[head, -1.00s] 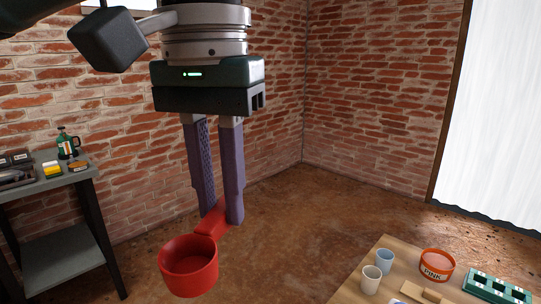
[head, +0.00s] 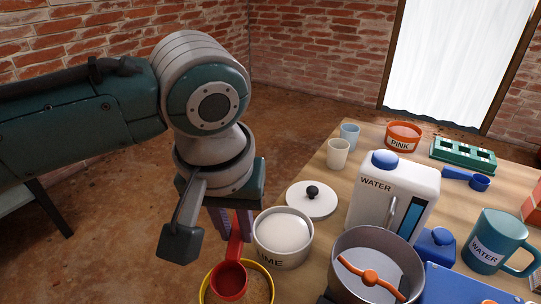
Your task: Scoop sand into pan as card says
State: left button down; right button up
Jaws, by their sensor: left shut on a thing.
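My left gripper (head: 238,226) points down and is shut on the handle of a red scoop (head: 229,280). The arm partly hides its fingers. The scoop's cup is over or inside a yellow-rimmed tub (head: 269,273) holding brownish, sand-like material; I cannot tell whether it touches the material. The tub is cut off by the bottom edge. To the right stands a round metal pan (head: 345,246) with an orange paddle (head: 370,278) inside. No sand shows in the pan. I cannot make out a card. My right gripper is not in view.
A white LIME tub (head: 283,250) stands close beside the gripper, its lid (head: 322,203) behind it. A white WATER jug (head: 412,186) rises behind the pan. A teal WATER mug (head: 490,245), PINK tub (head: 404,132), two cups and a blue scoop (head: 478,183) share the wooden table (head: 370,145).

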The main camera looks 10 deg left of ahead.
aim_at(232, 255)
pick_arm(q)
jog(key=shift+s+f+t, duration=0.25)
jog(key=shift+f+t, duration=0.05)
jog(key=shift+f, duration=0.05)
jog(key=s+f+t+b, duration=0.1)
jog(key=b, duration=0.2)
jog(key=shift+f+t, duration=0.1)
jog(key=shift+t, duration=0.3)
jog(key=shift+f+b, duration=0.6)
jog(key=shift+f, duration=0.8)
jog(key=shift+r, duration=0.1)
notch_tip(232, 255, up, 5)
jog(key=p, duration=0.6)
jog(key=shift+d+p, duration=0.1)
jog(key=shift+p, duration=0.2)
